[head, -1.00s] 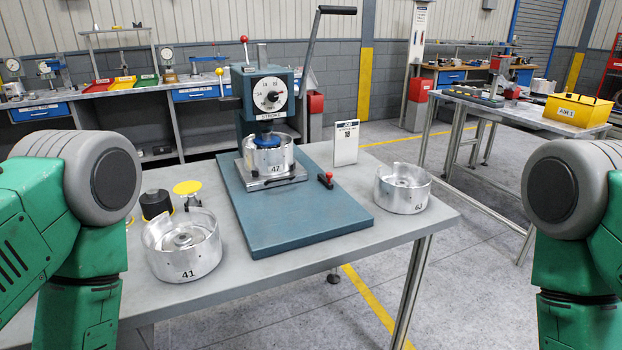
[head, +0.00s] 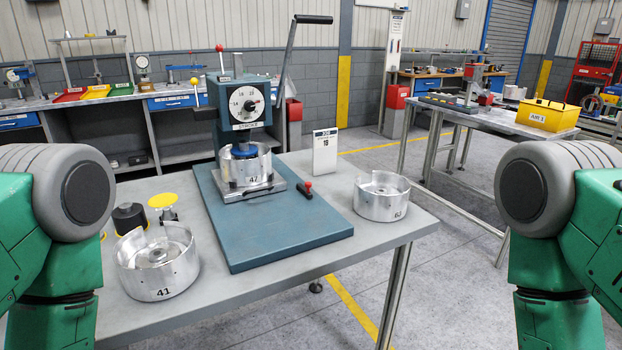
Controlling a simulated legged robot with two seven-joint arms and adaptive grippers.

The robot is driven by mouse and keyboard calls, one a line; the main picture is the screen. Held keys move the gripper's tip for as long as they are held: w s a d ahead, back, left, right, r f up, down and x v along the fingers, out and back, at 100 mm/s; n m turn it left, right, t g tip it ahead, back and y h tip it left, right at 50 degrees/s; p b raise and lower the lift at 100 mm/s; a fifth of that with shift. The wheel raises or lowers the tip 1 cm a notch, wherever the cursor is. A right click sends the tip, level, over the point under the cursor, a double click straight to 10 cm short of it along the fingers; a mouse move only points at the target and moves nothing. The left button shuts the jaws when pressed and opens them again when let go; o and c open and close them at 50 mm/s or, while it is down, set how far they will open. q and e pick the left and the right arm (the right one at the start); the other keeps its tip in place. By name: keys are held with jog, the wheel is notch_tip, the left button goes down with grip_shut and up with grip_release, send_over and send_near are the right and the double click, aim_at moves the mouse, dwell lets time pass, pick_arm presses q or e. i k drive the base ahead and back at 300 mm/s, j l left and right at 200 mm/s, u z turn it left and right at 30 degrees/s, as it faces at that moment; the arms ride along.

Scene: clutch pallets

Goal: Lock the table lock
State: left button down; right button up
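A small lever with a red knob (head: 307,186) stands on the teal base plate (head: 275,233), right of the press fixture; it looks like the table lock, but its locked state cannot be told. The teal press (head: 243,108) has a round dial and a raised long handle (head: 292,62) with a black grip. Under it, a metal housing marked 47 (head: 245,168) with a blue part on top sits on a metal slide plate (head: 262,190). Both my green arms show at the picture's sides, apart from the press. Neither gripper is in view.
Housing 41 (head: 158,268) stands front left and housing 63 (head: 381,197) right on the grey table (head: 235,290). A black part (head: 129,217), a yellow-topped part (head: 163,206) and a job card (head: 325,152) also stand there. The table's front right is clear.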

aim_at(305, 189)
jog(key=i+l, duration=0.75)
jog(key=l, duration=0.25)
jog(key=i+l, duration=0.4)
